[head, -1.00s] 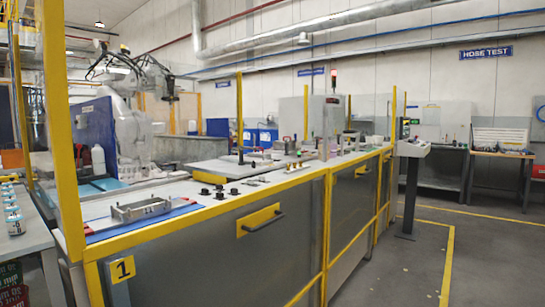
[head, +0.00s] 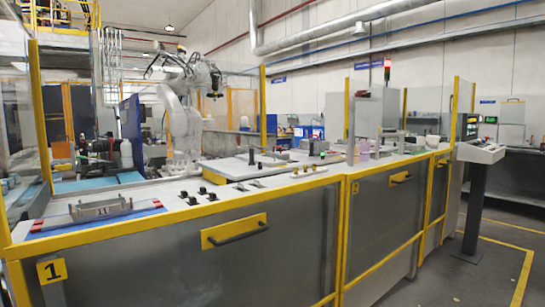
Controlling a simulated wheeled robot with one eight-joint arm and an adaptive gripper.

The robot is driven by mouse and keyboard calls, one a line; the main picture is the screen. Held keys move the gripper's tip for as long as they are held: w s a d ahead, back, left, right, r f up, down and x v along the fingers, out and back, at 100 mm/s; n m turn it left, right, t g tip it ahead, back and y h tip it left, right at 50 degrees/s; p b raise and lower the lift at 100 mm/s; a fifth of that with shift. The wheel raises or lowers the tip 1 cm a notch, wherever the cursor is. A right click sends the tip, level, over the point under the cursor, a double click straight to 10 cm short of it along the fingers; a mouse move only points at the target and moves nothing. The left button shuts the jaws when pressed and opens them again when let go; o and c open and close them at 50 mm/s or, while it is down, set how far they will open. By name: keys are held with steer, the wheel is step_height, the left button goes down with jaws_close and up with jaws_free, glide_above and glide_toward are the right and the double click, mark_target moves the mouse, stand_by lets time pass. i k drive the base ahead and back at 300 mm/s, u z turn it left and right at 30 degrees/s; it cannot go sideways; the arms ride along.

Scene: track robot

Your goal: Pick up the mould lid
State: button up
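A grey metal block-like piece with a raised bar handle (head: 101,209) lies on a blue mat with red corners (head: 52,223), at the left front of the long bench. It looks like the mould lid, but I cannot tell for certain at this distance. It lies flat, behind the yellow front rail near the label 1. My gripper is not in view, so its state and its place relative to the piece are hidden.
A long bench with a yellow-edged front (head: 270,245) crosses the view. A white robot arm (head: 182,120) stands behind. A console on a post (head: 474,190) stands right, beside open floor.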

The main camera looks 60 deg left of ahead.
mark_target(278, 155)
steer(key=u, duration=0.45)
steer(key=i, duration=1)
steer(key=u, duration=1.05)
steer(key=i, duration=0.8)
steer(key=u, duration=0.55)
